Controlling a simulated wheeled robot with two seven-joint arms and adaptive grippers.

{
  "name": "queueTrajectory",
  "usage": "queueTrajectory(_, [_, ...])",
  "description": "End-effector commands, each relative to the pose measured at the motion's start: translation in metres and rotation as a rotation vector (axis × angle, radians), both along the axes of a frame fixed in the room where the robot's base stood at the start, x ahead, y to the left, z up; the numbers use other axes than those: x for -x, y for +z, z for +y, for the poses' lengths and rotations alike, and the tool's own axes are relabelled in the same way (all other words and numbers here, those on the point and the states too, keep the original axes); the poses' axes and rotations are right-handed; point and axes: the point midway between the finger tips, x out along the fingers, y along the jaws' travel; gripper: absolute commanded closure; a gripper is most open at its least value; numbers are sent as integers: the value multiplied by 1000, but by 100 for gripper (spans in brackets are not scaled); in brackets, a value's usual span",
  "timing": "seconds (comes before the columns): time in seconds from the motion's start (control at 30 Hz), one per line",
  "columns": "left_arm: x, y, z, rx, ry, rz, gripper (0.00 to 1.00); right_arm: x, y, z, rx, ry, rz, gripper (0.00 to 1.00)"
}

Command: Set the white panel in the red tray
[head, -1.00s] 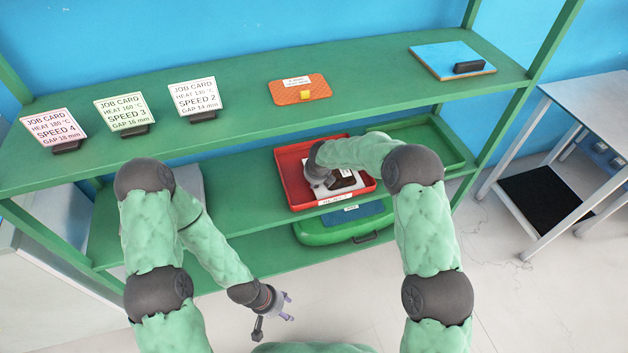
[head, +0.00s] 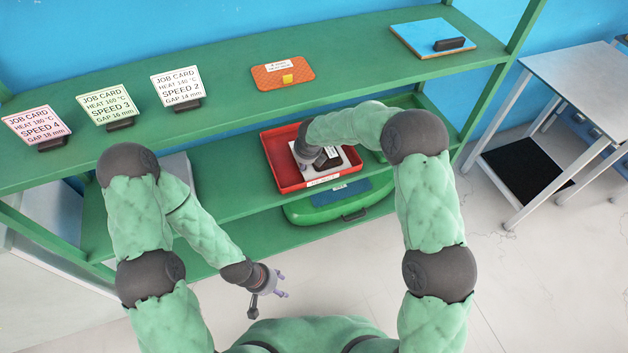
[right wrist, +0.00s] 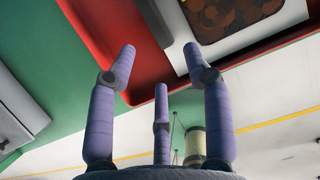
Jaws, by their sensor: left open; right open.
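The red tray (head: 283,180) sits on the middle shelf in the head view. The white panel (head: 346,166), with a black block (head: 328,157) on it, lies inside the tray; my right wrist covers part of it. My right gripper's fingers are hidden there. In the right wrist view my right gripper (right wrist: 160,68) is open, with nothing between its fingers. The panel's white edge (right wrist: 207,22) and the tray's red wall (right wrist: 95,45) show just beyond the fingertips. My left gripper (head: 278,284) is open and empty, low in front of the shelves.
Above, the green top shelf (head: 220,110) holds three job cards, an orange board (head: 282,72) and a blue board (head: 433,38). A green case (head: 340,205) lies below. A metal table (head: 575,75) stands at right.

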Motion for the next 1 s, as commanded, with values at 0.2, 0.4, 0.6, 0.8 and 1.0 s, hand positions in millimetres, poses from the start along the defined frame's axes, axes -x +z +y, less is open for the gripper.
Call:
queueTrajectory(0.2, [1, 1, 0, 0, 0, 1, 50, 39, -4, -12, 2, 2, 6, 50])
queueTrajectory(0.4, [1, -1, 0, 0, 0, 1, 50, 70, -5, -21, 1, 3, 6, 50])
queueTrajectory(0.6, [0, -3, 0, 0, 0, 1, 50, 92, -5, -27, 1, 3, 5, 50])
queueTrajectory(0.8, [1, -4, 0, 0, 0, 1, 50, 104, -7, -31, -6, -8, 11, 50])
queueTrajectory(1.0, [1, -4, 0, 0, 0, 1, 50, 138, -40, -36, -158, -301, 154, 50])
